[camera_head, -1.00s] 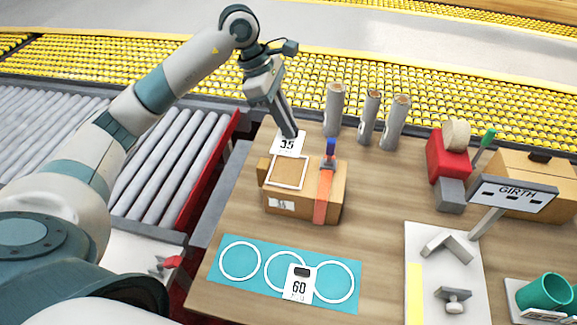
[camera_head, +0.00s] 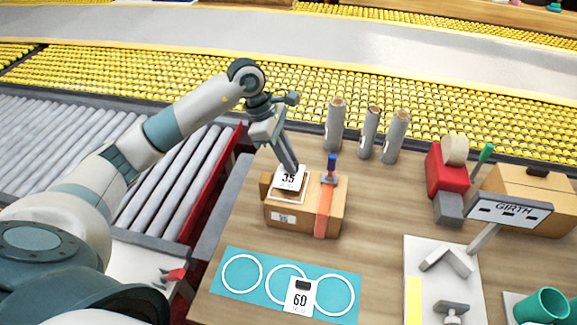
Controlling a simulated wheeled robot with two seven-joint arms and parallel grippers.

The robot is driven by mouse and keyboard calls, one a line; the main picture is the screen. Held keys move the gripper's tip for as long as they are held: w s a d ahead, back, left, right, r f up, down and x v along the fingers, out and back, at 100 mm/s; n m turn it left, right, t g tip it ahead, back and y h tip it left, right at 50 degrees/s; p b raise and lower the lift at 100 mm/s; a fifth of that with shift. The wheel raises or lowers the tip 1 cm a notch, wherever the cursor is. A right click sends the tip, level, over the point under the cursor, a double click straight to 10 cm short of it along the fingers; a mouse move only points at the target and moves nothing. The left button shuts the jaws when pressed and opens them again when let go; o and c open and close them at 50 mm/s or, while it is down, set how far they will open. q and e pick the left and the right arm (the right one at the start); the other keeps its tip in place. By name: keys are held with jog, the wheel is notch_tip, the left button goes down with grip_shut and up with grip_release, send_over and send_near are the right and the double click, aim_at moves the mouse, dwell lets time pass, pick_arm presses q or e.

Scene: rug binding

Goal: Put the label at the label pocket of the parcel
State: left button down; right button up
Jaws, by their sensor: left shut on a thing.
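The label is a white card marked 35 (camera_head: 289,179). My left gripper (camera_head: 292,167) is shut on its upper edge and holds it over the left part of the parcel's top. The parcel (camera_head: 283,217) is a brown cardboard box with an orange strap (camera_head: 325,206) and a blue-topped buckle (camera_head: 331,165). The white-outlined label pocket on the parcel's top is mostly covered by the label. I cannot tell whether the label touches the parcel. My right gripper is not in view.
A teal mat (camera_head: 240,274) with white circles lies in front, with a card marked 60 (camera_head: 299,297) on it. Several grey rolls (camera_head: 335,126) stand behind the parcel. A red dispenser (camera_head: 446,168) and a GIRTH sign (camera_head: 509,210) stand to the right.

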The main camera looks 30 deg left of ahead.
pick_arm(q)
notch_tip(320, 180, down, 3)
jog(key=shift+p, duration=0.55)
jog(key=shift+f, duration=0.15)
jog(key=shift+f, duration=0.15)
jog(key=shift+f+b, duration=0.1)
jog(key=shift+b, duration=0.2)
jog(key=c, duration=1.7)
grip_release()
jog(key=shift+c, duration=0.2)
jog(key=shift+r, duration=0.3)
